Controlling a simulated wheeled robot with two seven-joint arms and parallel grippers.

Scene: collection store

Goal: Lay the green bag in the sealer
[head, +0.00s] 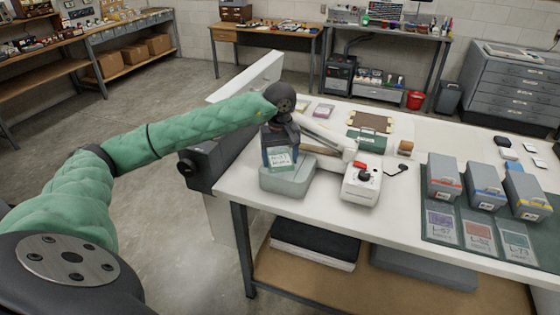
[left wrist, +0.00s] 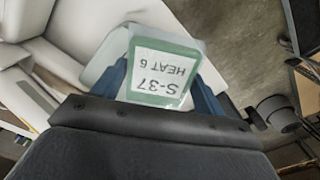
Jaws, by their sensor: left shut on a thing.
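The green bag (head: 281,160) is a clear pouch with a green border and a white label. In the left wrist view the bag (left wrist: 160,72) shows the label "S-37 HEAT 6". My left gripper (head: 280,146) is shut on it, with blue fingers on either side, and holds it in front of the sealer's left end. The sealer (head: 361,188) is a white unit with a black dial, a red part and a long pale arm reaching back left. My gripper partly hides that arm's left end. My right gripper is not in view.
A grey-green block (head: 288,180) is on the white table (head: 310,207) below the bag; I cannot tell whether they touch. Grey boxes with red, blue and yellow bands (head: 443,178) stand at the right, with several labelled bags before them. A green case (head: 366,139) lies behind the sealer.

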